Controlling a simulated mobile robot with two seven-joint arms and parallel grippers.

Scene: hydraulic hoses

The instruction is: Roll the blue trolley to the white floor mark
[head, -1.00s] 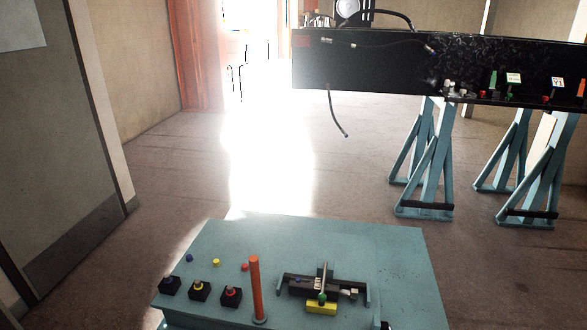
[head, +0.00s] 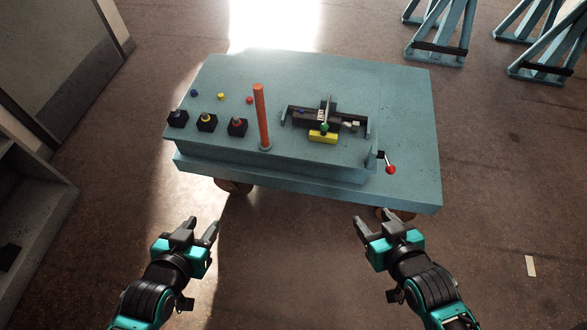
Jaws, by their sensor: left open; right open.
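The blue trolley (head: 410,120) stands in front of me on the floor, with a flat top and brown wheels partly hidden under it. A white floor mark (head: 530,266) lies on the floor at the right, to the right of the trolley's near right corner and apart from it. My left gripper (head: 203,228) is open and empty, short of the trolley's near edge at the left. My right gripper (head: 362,222) is open and empty, short of the near edge at the right. Neither gripper touches the trolley.
On the trolley stand an orange post (head: 262,115), black blocks with coloured tops (head: 206,122), and a dark fixture with a yellow block (head: 322,137). A red-knobbed lever (head: 390,169) is at its right side. Blue trestles (head: 440,35) stand behind. A grey shelf (head: 35,205) is at the left.

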